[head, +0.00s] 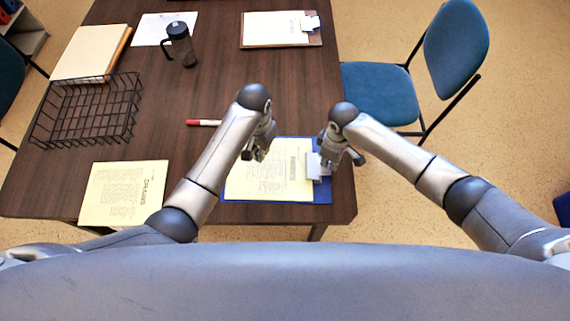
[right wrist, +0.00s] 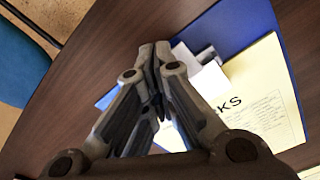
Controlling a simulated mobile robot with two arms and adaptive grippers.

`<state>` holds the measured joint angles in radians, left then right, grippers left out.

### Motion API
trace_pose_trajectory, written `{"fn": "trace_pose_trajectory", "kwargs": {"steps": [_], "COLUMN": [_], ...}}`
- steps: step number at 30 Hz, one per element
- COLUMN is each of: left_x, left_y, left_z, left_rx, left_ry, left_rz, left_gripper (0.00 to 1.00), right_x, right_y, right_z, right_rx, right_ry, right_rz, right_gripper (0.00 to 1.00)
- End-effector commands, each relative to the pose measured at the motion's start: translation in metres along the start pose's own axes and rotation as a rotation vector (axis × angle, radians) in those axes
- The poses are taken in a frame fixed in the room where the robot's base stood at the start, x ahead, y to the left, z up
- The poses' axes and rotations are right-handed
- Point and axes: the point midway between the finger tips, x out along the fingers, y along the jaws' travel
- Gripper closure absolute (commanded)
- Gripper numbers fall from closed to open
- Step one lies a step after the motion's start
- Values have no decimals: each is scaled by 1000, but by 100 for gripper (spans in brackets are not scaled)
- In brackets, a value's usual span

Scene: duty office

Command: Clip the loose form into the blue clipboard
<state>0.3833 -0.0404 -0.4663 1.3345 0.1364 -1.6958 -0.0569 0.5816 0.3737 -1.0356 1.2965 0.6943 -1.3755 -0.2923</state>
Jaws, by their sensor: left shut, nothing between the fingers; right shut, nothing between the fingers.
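The blue clipboard (head: 323,193) lies at the table's front right edge, its silver clip (head: 317,168) on the right side. A cream printed form (head: 262,178) lies on it, its headed end at the clip; I cannot tell whether the clip pins it. In the right wrist view the clipboard (right wrist: 238,24), clip (right wrist: 203,75) and form (right wrist: 264,95) show too. Another cream printed sheet (head: 124,192) lies alone at the front left. My left gripper (head: 256,155) is shut and empty over the form. My right gripper (head: 330,162) is shut and empty beside the clip, partly hiding it.
A red and white marker (head: 203,123) lies behind my left forearm. A black wire basket (head: 88,110), a folder of paper (head: 92,52), a dark jug (head: 181,45) and a brown clipboard (head: 280,29) stand or lie farther back. A blue chair (head: 380,92) is at the right.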

Motion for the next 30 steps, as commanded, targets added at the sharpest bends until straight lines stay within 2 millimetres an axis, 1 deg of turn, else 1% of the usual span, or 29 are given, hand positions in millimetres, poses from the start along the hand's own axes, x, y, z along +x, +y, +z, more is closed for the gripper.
{"fn": "trace_pose_trajectory", "kwargs": {"steps": [13,30], "left_x": [-2,-2], "left_y": [0,0], "left_z": [0,0], "left_rx": [0,0], "left_ry": [0,0], "left_rz": [0,0], "left_gripper": [100,100], "right_x": [-1,-24], "right_y": [0,0], "right_z": [0,0], "right_rx": [0,0], "right_ry": [-1,1], "right_rz": [0,0], "right_gripper": [100,100]}}
